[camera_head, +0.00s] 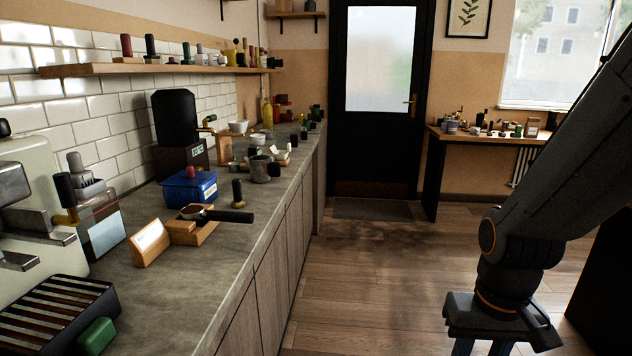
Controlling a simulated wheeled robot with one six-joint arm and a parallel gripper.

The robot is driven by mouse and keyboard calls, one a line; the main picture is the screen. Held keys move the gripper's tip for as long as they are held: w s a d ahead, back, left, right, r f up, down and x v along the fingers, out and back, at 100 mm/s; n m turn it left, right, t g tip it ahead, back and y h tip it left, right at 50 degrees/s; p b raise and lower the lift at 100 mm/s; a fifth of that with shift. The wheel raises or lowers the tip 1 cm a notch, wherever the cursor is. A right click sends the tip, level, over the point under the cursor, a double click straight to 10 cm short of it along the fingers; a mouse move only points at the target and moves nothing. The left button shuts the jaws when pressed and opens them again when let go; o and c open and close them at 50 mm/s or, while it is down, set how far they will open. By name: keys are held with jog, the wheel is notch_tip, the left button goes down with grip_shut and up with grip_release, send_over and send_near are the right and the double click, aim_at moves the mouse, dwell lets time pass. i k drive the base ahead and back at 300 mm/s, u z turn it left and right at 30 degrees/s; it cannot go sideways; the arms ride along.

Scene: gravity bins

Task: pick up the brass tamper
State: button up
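A small tamper (237,193) with a dark handle stands upright on the grey counter, right of the blue box. Its base is small and dim, so I cannot be sure that it is brass. A dark handle with a brass-coloured end (66,200) shows beside the coffee machine at the left; I cannot tell whether it is a tamper. My gripper (484,346) hangs over the floor at the lower right, well away from the counter. Its two bluish fingers stand apart with a gap between them; their tips are cut off by the frame's bottom edge.
On the counter (222,262) stand a blue box (190,186), a portafilter (215,214) on a wooden stand, a wooden card holder (149,243), a metal jug (261,168) and a black grinder (175,120). A wall shelf (110,69) hangs above. The floor between counter and side table (480,137) is clear.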

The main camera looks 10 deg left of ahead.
aim_at(238, 203)
jog(key=z, duration=0.45)
jog(key=i, duration=1.5)
jog(key=u, duration=0.55)
jog(key=i, duration=0.95)
jog(key=u, duration=1.45)
jog(key=i, duration=0.9)
jog(key=u, duration=0.15)
